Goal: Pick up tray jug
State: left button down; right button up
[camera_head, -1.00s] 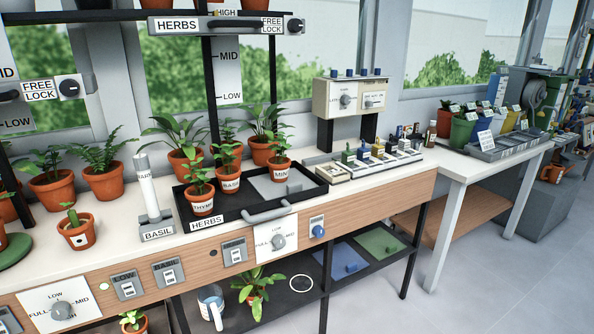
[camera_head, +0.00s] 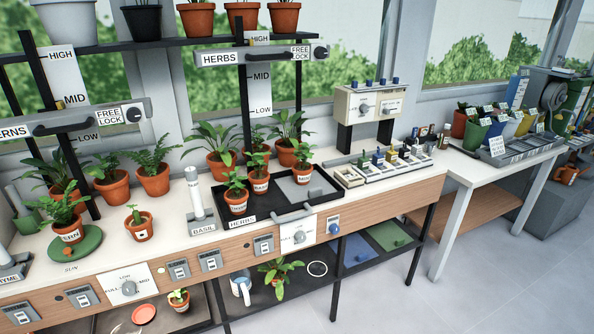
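A white and blue jug (camera_head: 241,288) stands on the lower shelf under the bench, left of a leafy potted plant. A black tray labelled HERBS (camera_head: 262,216) sits on the bench top with several small herb pots on it and a handle at its front. I cannot tell whether the jug on the lower shelf is the tray jug that the task names. Neither of my grippers is in view.
The long bench (camera_head: 190,247) carries potted plants, a green round turntable (camera_head: 76,246) and a control box (camera_head: 366,104). A white-legged table (camera_head: 470,165) stands at the right. The grey floor (camera_head: 480,285) at front right is clear.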

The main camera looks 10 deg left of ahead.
aim_at(240, 280)
jog(key=u, duration=1.25)
jog(key=i+l, duration=0.15)
jog(key=l, duration=0.15)
jog(key=i+l+u, duration=0.15)
jog(key=l, duration=0.2)
jog(key=i+l, duration=0.15)
jog(key=l, duration=0.2)
jog(key=i+l+u, duration=0.1)
jog(key=l, duration=0.25)
jog(key=i+l+u, duration=0.1)
jog(key=l, duration=0.25)
jog(key=i+l, duration=0.2)
jog(key=l, duration=0.15)
